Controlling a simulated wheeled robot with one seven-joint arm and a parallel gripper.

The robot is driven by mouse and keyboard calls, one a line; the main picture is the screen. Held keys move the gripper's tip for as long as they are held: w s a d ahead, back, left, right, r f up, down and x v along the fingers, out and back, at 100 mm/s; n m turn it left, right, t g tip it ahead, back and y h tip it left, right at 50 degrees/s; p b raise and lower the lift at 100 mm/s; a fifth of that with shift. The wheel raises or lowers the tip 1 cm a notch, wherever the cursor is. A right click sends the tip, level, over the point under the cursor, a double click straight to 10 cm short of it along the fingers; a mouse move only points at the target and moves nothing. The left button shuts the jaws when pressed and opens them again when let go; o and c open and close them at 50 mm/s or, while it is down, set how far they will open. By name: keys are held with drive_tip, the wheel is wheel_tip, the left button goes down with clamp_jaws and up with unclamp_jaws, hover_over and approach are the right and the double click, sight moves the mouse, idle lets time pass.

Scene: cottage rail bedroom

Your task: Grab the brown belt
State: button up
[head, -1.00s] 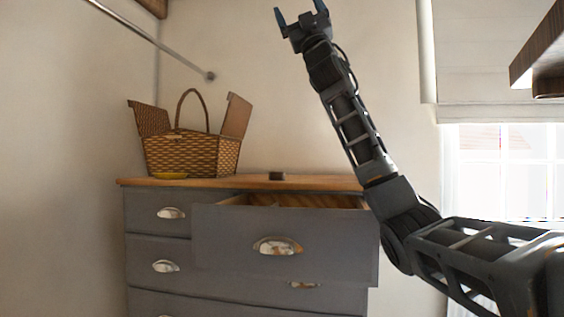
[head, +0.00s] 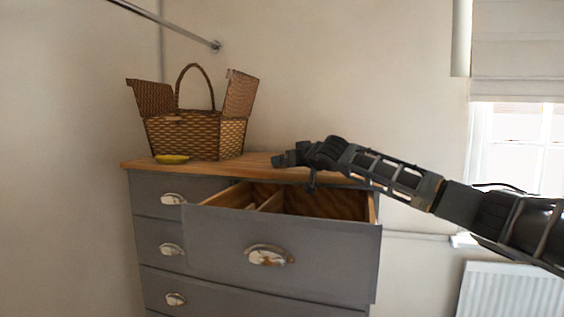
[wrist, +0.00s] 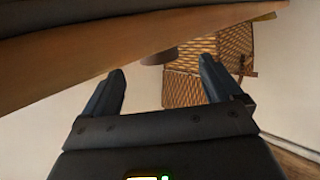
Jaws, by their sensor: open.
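A small dark brown rounded thing (wrist: 158,57), which looks like the rolled belt, sits at the dresser top in the wrist view. It shows between and beyond the fingertips of my gripper (wrist: 162,70), apart from them. My gripper is open and empty. In the head view my gripper (head: 279,160) is low over the dresser top, right of the basket, and I cannot make out the belt there; my gripper seems to cover it.
A wicker basket (head: 181,136) with raised lids stands on the dresser top (head: 225,172), with a yellow object (head: 172,158) before it. The grey dresser's upper right drawer (head: 330,257) is pulled out, below my arm. A wall rail (head: 160,20) runs at upper left.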

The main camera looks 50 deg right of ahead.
drive_tip(key=x, duration=0.1)
drive_tip(key=p+x, duration=0.1)
drive_tip(key=x, duration=0.2)
drive_tip(key=shift+w+d+r+p, duration=0.15)
drive_tip(key=shift+w+r+p, duration=0.05)
drive_tip(key=shift+r+p, duration=0.1)
drive_tip(key=shift+w+d+f, duration=0.2)
drive_tip(key=shift+w, duration=0.15)
drive_tip(key=c, duration=1.3)
drive_tip(key=shift+r, duration=0.15)
